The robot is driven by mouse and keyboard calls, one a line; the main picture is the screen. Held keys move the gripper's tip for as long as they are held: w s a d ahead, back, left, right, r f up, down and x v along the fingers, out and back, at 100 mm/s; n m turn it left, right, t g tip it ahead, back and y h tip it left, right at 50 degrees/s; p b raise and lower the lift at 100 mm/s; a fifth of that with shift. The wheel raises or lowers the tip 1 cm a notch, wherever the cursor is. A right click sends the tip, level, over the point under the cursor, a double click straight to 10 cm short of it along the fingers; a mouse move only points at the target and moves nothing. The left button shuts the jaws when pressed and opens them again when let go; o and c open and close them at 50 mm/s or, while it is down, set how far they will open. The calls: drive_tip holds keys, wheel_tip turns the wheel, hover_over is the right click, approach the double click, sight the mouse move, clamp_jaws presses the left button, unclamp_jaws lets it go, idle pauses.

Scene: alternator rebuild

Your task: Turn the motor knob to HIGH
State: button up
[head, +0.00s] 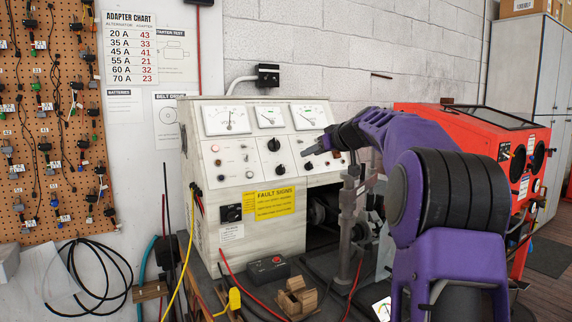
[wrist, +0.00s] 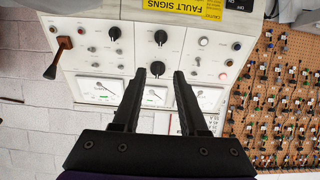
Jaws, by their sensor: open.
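The pale tester cabinet (head: 217,109) has several black knobs on its front. In the wrist view, where the panel appears upside down, one knob (wrist: 157,69) shows between my gripper's fingertips (wrist: 159,75); contact cannot be told. This looks like the upper middle knob in the head view (head: 273,144). A second knob (wrist: 161,37) lies below it on the panel, and a third (wrist: 114,33) is on the neighbouring section. The small labels are unreadable, so I cannot tell which is the motor knob or its setting. My gripper (head: 306,153) is open and empty, at the panel's right section in the head view.
Three dial meters (head: 227,120) line the cabinet top. Below are a metal post (head: 349,215), a black switch box (head: 268,270) and loose cables. A red machine (head: 500,140) stands at right.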

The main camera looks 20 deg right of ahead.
sight(282, 165)
drive_tip(key=shift+p+x, duration=3.45)
drive_tip(key=shift+x, duration=5.2)
clamp_jaws()
